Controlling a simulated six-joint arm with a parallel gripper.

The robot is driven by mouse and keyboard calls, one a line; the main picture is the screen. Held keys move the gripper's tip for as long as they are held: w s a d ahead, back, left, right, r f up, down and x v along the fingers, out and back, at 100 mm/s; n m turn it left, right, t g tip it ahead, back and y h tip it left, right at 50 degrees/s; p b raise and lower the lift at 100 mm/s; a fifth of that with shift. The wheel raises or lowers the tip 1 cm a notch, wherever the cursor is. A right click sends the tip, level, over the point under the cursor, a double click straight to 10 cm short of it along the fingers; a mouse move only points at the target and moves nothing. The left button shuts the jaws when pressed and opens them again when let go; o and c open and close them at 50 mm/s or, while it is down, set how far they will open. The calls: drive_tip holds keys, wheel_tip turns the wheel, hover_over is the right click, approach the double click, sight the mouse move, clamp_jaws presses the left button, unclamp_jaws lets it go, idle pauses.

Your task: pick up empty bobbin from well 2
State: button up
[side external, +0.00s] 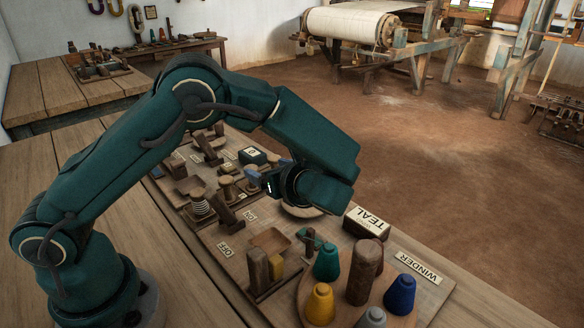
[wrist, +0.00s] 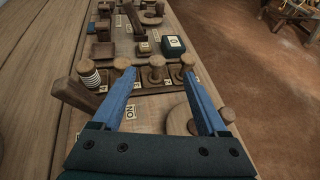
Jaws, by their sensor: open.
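In the wrist view several wooden bobbins stand in a row in a dark holder. The leftmost bobbin (wrist: 89,76) carries striped pale thread. Beside it an empty bobbin (wrist: 121,65) shows partly behind my left finger, and another empty bobbin (wrist: 157,70) shows between my fingers. A further empty bobbin (wrist: 187,64) is at the right finger's tip. In the side view my gripper (side external: 262,180) is above the board near the bobbin row, partly hidden by my wrist.
Left of the row a wooden lever (wrist: 75,95) slants up close to my left finger. A dark green box (wrist: 173,45) stands beyond the row. In the side view, coloured cones, including a teal cone (side external: 327,262), and a TEAL box (side external: 366,223) stand nearer the camera.

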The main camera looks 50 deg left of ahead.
sight(251, 167)
drive_tip(key=shift+a+f, duration=0.2)
drive_tip(key=shift+f, duration=0.4)
drive_tip(key=x, duration=1.1)
drive_tip(key=shift+s, duration=0.15)
clamp_jaws()
